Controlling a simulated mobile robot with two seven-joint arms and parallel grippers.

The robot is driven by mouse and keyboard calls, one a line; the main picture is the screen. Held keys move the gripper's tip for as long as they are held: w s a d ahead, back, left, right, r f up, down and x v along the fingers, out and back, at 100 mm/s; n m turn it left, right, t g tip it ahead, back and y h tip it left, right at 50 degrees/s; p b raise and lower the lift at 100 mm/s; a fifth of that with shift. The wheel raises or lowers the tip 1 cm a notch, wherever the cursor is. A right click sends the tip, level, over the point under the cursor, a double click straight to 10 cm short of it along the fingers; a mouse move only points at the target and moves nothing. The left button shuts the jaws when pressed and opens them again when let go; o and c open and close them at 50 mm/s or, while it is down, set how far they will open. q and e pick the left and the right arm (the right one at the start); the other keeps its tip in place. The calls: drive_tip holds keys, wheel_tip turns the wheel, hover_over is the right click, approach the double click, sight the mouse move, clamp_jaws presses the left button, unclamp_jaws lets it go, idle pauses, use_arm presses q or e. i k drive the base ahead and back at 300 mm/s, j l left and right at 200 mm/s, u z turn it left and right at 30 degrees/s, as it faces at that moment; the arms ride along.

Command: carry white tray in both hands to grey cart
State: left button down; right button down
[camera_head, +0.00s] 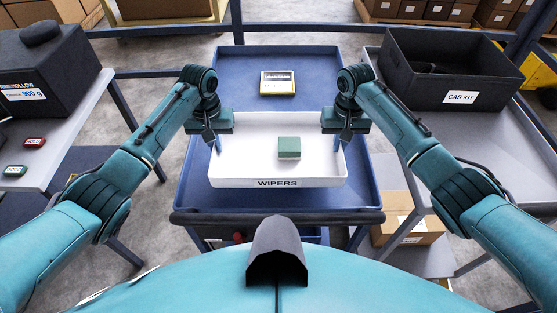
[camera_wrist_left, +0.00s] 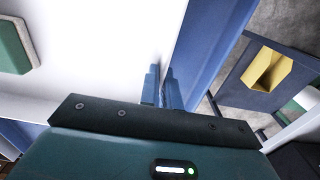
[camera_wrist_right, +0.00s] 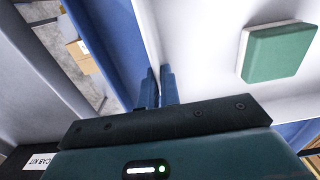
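The white tray (camera_head: 225,160), labelled WIPERS, is on or just above the blue trolley (camera_head: 230,62); I cannot tell if it touches. A green and white block (camera_head: 289,148) lies in it, right of centre. My left gripper (camera_head: 217,145) is at the tray's left wall; in the left wrist view its fingers (camera_wrist_left: 160,88) are closed with the thin wall between them. My right gripper (camera_head: 342,142) is at the right wall; in the right wrist view its fingers (camera_wrist_right: 158,88) pinch that wall likewise. A grey cart top (camera_head: 492,130) stands at the right.
A black CAB KIT bin (camera_head: 450,75) takes up the far part of the right grey top; its near part is bare. A yellow-edged box (camera_head: 277,83) lies behind the tray. A grey table (camera_head: 55,150) with a dark 900 g block (camera_head: 45,70) stands left.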

sight(480, 162)
drive_tip(key=l, duration=2.95)
